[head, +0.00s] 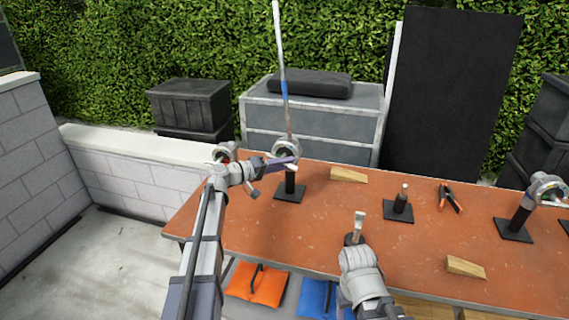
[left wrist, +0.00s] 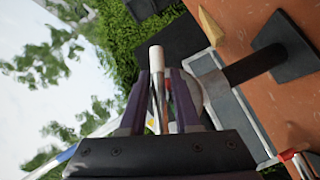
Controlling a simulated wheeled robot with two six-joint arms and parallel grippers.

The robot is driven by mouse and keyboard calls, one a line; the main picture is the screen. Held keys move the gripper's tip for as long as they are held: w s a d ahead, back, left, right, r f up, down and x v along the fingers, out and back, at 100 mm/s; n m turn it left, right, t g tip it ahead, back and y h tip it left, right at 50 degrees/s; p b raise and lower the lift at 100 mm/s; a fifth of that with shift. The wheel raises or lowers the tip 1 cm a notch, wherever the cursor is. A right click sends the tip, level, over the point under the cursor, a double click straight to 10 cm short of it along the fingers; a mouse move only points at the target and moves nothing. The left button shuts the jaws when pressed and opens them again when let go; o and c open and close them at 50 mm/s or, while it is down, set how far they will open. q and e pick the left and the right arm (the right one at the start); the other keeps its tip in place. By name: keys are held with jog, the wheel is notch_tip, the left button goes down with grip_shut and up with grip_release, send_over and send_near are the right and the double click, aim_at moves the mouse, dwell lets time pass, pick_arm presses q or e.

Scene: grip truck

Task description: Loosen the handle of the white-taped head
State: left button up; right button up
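A grip head (head: 286,149) stands on a black post with a square base on the orange table (head: 330,215). A long rod (head: 281,60) with a blue band rises from this head. My left gripper (head: 286,163) is right at the head, its purple fingers overlapping it in view. In the left wrist view a metal handle with a white tip (left wrist: 156,58) lies between the fingers (left wrist: 160,85). Whether they press on it is unclear. I cannot make out white tape on any head. My right gripper (head: 359,225) hangs over the table's front part, its fingers too small to judge.
Another head (head: 546,187) stands at the right, and one (head: 225,152) is partly hidden at the left.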

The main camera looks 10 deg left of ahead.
pick_arm(q)
jog(key=shift+o, duration=1.4)
jog(key=f+v, duration=0.1)
jog(key=v, duration=0.6)
jog(key=shift+s+a+r+p, duration=0.3)
jog(key=shift+r+p, duration=0.1)
jog(key=shift+r, duration=0.1)
